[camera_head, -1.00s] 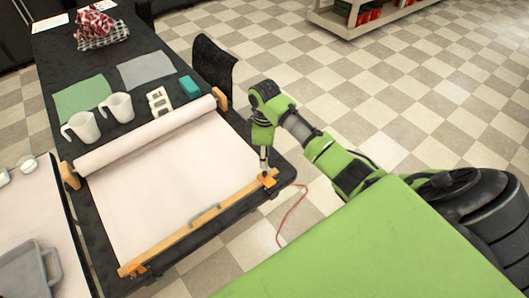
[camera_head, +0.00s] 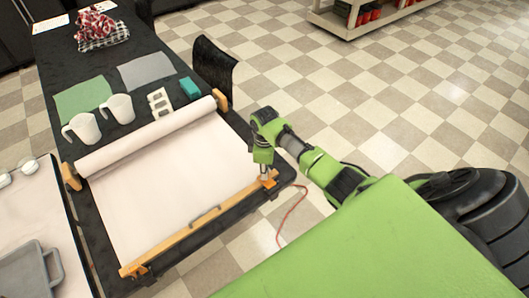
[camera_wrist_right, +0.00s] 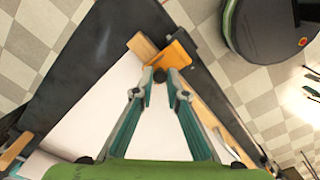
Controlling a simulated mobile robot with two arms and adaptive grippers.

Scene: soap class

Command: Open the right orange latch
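The right orange latch (camera_head: 269,183) sits at the right end of the wooden bar (camera_head: 190,233) across the near edge of the paper sheet. My right gripper (camera_head: 264,176) points down at the latch. In the right wrist view its fingers (camera_wrist_right: 160,90) are apart, with nothing held between them. Whether a fingertip touches the latch I cannot tell. My left gripper is not in view.
A second orange latch (camera_head: 138,269) is at the bar's left end. A paper roll (camera_head: 145,138), two white mugs (camera_head: 82,128) and a teal block (camera_head: 190,87) lie farther back on the black table. A red cord (camera_head: 291,213) hangs off the right corner.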

